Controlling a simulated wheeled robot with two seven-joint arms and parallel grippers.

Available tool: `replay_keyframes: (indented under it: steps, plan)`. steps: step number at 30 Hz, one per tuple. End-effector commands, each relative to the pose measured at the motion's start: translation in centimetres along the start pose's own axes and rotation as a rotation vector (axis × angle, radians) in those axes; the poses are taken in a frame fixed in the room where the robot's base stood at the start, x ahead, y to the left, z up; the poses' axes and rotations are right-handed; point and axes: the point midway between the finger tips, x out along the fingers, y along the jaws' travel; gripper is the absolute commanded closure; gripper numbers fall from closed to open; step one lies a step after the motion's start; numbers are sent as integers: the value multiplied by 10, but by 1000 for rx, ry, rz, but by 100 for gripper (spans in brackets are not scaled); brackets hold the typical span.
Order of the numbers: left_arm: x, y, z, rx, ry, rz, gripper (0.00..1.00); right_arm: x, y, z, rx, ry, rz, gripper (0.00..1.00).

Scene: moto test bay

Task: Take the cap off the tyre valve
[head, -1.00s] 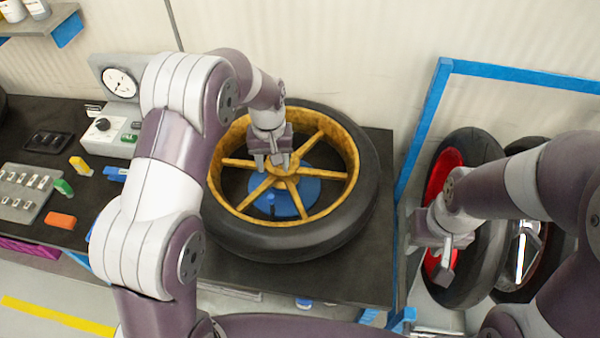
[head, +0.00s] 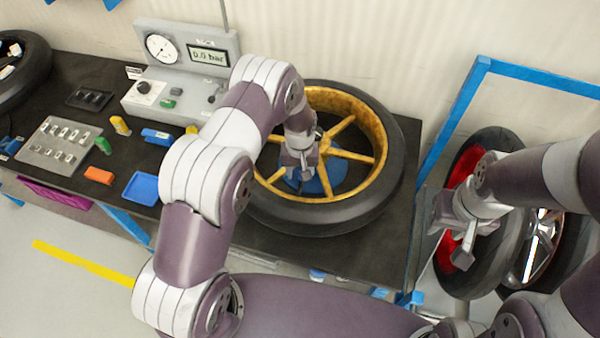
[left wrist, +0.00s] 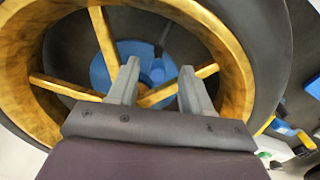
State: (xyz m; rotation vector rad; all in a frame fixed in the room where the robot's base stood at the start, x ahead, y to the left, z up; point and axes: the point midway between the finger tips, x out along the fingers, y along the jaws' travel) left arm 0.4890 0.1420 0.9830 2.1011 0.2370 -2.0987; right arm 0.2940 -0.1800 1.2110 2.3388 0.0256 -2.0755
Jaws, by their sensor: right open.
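The wheel, a black tyre (head: 391,190) with a gold rim (head: 374,125), lies flat on the dark bench. It fills much of the left wrist view, where its rim (left wrist: 235,65) shows. There a dark stem (left wrist: 163,38) points inward from the rim, with a small blue piece (left wrist: 157,70) at its inner end. This looks like the valve and cap, but it blends with the blue disc behind. My left gripper (head: 300,178) is over the wheel's near-left spokes. Its fingers (left wrist: 158,75) are apart, either side of the blue piece. My right gripper (head: 452,240) is open and empty, right of the bench.
A gauge unit (head: 185,60) reading 0.0 bar stands behind left. A blue tray (head: 142,188), a grey socket tray (head: 60,143) and small coloured pieces lie left of the wheel. A blue frame (head: 452,110) and upright wheels (head: 490,250) stand to the right.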

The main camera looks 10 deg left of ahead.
Motion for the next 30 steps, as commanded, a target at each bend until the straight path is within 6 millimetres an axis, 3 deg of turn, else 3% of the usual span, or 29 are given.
replay_keyframes:
  steps: [1, 4, 5, 19, 26, 30]
  plan:
    - [0, 0, 0, 0, 0, 0, 64, 0, 0, 0, 0, 0, 0, 57]
    - [0, 0, 0, 0, 0, 0, 96, 0, 0, 0, 0, 0, 0, 57]
    - [0, 0, 0, 0, 0, 0, 100, 0, 0, 0, 0, 0, 0, 57]
    - [-4, 0, 0, 0, 1, 0, 100, 4, 0, 0, 0, 0, 0, 57]
    - [-38, 0, -1, 0, 6, 2, 100, 28, 0, 3, 0, 0, 0, 57]
    - [-56, 25, 24, 6, 3, 1, 100, 39, 0, 4, 0, 0, 0, 57]
